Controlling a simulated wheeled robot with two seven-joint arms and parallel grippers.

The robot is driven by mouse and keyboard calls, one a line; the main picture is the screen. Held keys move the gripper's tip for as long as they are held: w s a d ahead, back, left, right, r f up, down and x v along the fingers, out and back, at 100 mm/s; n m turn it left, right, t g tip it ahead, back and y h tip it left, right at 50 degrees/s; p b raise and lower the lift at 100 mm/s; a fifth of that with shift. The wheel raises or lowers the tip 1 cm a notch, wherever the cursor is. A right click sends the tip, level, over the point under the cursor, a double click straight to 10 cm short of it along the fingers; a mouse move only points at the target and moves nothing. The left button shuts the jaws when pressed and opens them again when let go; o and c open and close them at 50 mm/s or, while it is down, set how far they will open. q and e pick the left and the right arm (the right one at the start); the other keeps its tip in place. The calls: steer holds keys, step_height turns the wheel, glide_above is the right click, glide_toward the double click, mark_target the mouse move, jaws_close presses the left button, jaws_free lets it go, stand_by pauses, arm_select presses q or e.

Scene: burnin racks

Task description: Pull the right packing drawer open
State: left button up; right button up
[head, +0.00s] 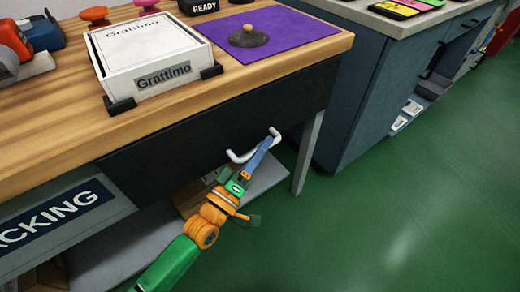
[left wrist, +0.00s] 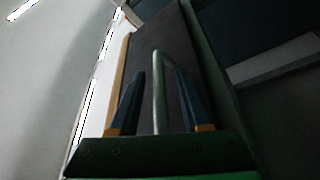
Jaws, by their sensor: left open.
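The right packing drawer has a dark front (head: 190,140) under the wooden worktop, and it looks closed. Its pale bar handle (head: 238,157) is on the right part of the front. My left gripper (head: 266,142) is at the handle and covers part of it in the head view. In the left wrist view, the two blue fingers of the gripper (left wrist: 158,75) are apart, and the handle bar (left wrist: 159,100) runs between them. Whether a finger touches the bar cannot be told. My right gripper is in neither view.
The worktop (head: 50,130) carries a white Grattimo box (head: 150,55) and a purple mat (head: 290,35) with a dark knobbed lid (head: 248,37). A table leg (head: 308,150) stands right of the handle, with a blue-grey cabinet (head: 350,95) beyond. Green floor (head: 400,220) is clear at right.

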arm_select(q)
steer(key=shift+c, duration=0.3)
jaws_close()
stand_by(1.1)
